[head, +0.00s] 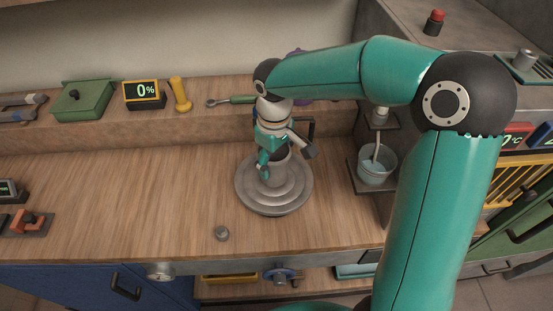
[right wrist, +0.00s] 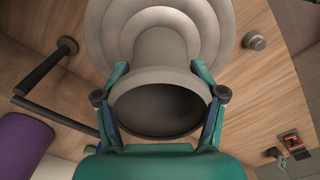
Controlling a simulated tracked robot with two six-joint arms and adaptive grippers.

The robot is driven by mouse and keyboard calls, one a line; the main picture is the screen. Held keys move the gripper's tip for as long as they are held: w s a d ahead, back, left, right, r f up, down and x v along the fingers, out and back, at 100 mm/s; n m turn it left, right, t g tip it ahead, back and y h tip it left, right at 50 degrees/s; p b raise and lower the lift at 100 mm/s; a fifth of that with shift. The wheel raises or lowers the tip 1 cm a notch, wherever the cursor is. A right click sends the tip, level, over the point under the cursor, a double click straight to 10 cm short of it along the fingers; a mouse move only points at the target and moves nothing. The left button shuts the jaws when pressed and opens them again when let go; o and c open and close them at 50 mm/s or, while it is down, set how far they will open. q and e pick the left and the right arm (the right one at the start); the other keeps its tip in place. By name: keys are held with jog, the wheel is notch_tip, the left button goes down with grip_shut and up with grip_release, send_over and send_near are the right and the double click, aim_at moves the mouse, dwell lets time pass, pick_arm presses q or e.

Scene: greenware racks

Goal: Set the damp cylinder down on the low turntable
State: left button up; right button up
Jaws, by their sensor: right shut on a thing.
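The low turntable (head: 301,195) is a grey, stepped round disc on the wooden bench; its rings also show in the right wrist view (right wrist: 104,28). The damp cylinder (head: 275,173) is grey-brown and hollow, and looks upright over the turntable's middle. In the right wrist view I look down into the cylinder's dark open mouth (right wrist: 158,108). My right gripper (head: 285,152) is shut on the cylinder, with one finger on each side near the rim. The cylinder's base is close to the turntable's top; I cannot tell whether they touch. My left gripper is not in view.
A small grey knob (head: 222,233) sits on the bench in front of the turntable. A bucket (head: 375,168) stands to the right. A green box (head: 82,100), a display (head: 143,93) and a yellow dumbbell-shaped thing (head: 180,94) are on the back ledge.

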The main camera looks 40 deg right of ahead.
jog(key=shift+f, duration=0.35)
jog(key=o, duration=1.5)
jog(key=shift+c, duration=0.2)
